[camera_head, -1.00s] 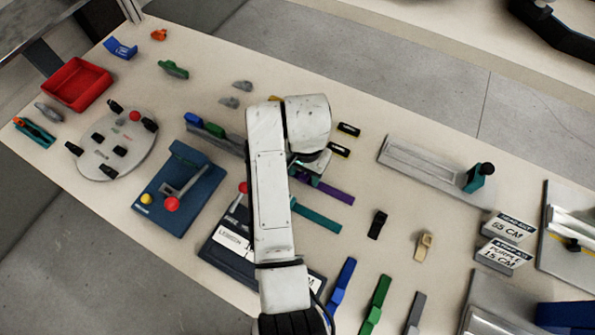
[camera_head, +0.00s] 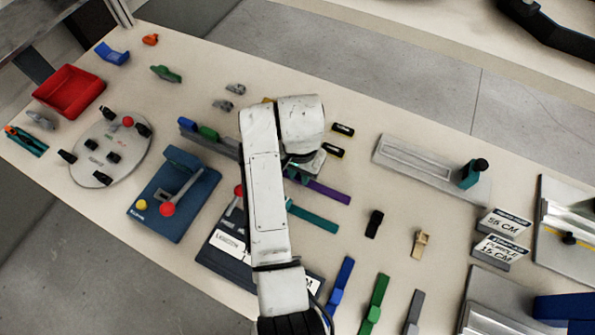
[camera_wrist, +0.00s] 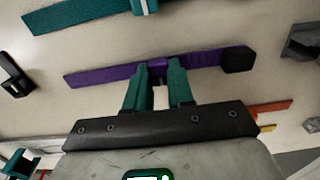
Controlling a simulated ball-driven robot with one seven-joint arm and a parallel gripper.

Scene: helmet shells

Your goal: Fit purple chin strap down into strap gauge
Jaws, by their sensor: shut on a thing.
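The purple chin strap (camera_head: 325,190) lies crosswise at my gripper, partly hidden by my arm in the head view. In the wrist view the purple strap (camera_wrist: 102,76) runs from left to upper right and has a black end piece at its right. My gripper (camera_wrist: 160,70) has teal fingers shut on the strap's middle. I cannot tell whether the strap is lifted off the table. What looks like the strap gauge, a long grey plate with a shallow channel (camera_head: 415,163) and a teal slider with a black knob, lies right of my gripper, apart from the strap.
A teal strap (camera_head: 313,216) lies just in front of the purple one. Black (camera_head: 374,223) and tan (camera_head: 421,243) clips lie between it and two label signs (camera_head: 500,249). Blue, green and grey straps lie at the front.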

